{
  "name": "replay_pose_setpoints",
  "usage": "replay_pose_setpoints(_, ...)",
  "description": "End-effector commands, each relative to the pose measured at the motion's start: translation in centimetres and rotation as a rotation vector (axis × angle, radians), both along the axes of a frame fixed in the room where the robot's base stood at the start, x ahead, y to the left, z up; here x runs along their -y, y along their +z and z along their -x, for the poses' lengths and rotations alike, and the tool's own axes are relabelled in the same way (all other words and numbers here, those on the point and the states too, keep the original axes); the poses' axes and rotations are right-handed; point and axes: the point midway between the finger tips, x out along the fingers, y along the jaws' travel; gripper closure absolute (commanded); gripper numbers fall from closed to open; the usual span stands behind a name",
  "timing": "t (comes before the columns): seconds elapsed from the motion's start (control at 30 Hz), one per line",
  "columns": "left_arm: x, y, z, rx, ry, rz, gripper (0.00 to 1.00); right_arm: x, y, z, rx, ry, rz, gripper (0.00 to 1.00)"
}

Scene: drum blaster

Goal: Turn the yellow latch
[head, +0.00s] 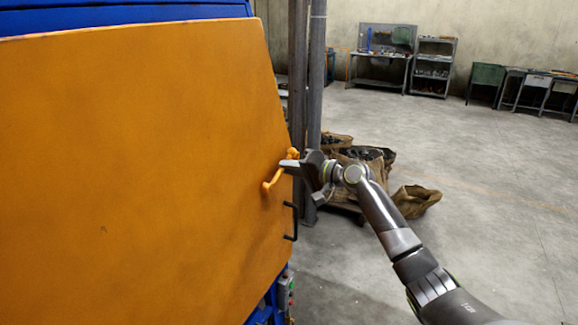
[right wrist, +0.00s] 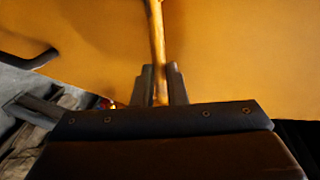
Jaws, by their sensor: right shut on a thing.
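The yellow latch (head: 271,180) sits near the right edge of the large orange door (head: 130,160) of the blue machine. Its handle slants down to the left from a pivot near the door's edge. My right gripper (head: 290,165) reaches in from the right and is at the latch. In the right wrist view, the latch's bar (right wrist: 157,45) runs between the two fingers of the right gripper (right wrist: 163,85), which are shut on it. The fingers hide part of the latch. My left gripper is in neither view.
A black door handle (head: 292,221) sits below the latch; it also shows in the right wrist view (right wrist: 28,60). A grey post (head: 315,80) stands behind the door's edge. Brown sacks (head: 414,199) lie on the floor behind my right arm. The floor at right is clear.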

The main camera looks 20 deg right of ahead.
Motion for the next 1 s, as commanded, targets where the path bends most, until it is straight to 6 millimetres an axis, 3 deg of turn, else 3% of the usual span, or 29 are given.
replay_pose_setpoints(0.5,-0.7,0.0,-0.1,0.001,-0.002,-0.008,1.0,0.5,-2.6,-0.4,-0.202,-0.001,-0.257,1.0)
replay_pose_setpoints(1.0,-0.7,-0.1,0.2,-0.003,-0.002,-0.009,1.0,0.5,-3.1,-0.4,-0.239,-0.001,-0.302,1.0)
